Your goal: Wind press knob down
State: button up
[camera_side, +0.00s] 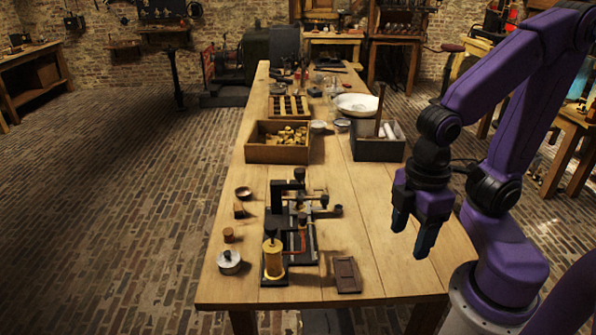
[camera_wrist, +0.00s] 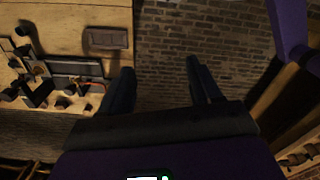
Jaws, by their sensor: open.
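The black press (camera_side: 277,188) stands on the near part of the wooden table. A dark round knob (camera_side: 299,174) tops it, and a horizontal bar with small dark ends runs off to its right. I cannot tell for sure which one is the press knob. A brass cylinder (camera_side: 274,260) with a dark top stands at the near end of the assembly. My gripper (camera_side: 412,236) is open and empty, pointing down near the table's right edge, well right of the press. In the wrist view my gripper (camera_wrist: 160,68) has nothing between its fingers, and the press assembly (camera_wrist: 75,69) lies at the left.
A small dark brown tray (camera_side: 346,275) lies right of the brass cylinder. Small round parts and a metal jar (camera_side: 229,262) stand left of the press. Behind are a wooden box of brass pieces (camera_side: 277,152) and a dark bin (camera_side: 378,149). The tabletop between press and gripper is clear.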

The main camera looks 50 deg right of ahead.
aim_at(294, 182)
jog(key=w+d+f+m+g+y, duration=0.1)
jog(key=w+f+m+g+y, duration=0.3)
jog(key=w+m, duration=0.6)
jog(key=w+d+f+m+g+y, duration=0.15)
jog(key=w+m+y, duration=0.35)
jog(key=w+m, duration=0.55)
jog(key=w+d+f+m+t+y, duration=0.2)
jog(key=w+d+f+m+t, duration=0.25)
jog(key=d, duration=0.45)
jog(key=w+d+f+m+t+y, duration=0.1)
jog(key=w+d+m+t+y, duration=0.15)
jog(key=d+m+t, duration=0.45)
jog(key=w+d+f+m+t+y, duration=0.15)
jog(key=w+d+m+t, duration=0.3)
jog(key=d, duration=0.55)
jog(key=shift+m+g, duration=0.25)
jog(key=x, duration=1.7)
jog(key=shift+a+f, duration=0.1)
jog(key=shift+f, duration=0.3)
jog(key=c, duration=1)
jog(key=shift+o, duration=0.2)
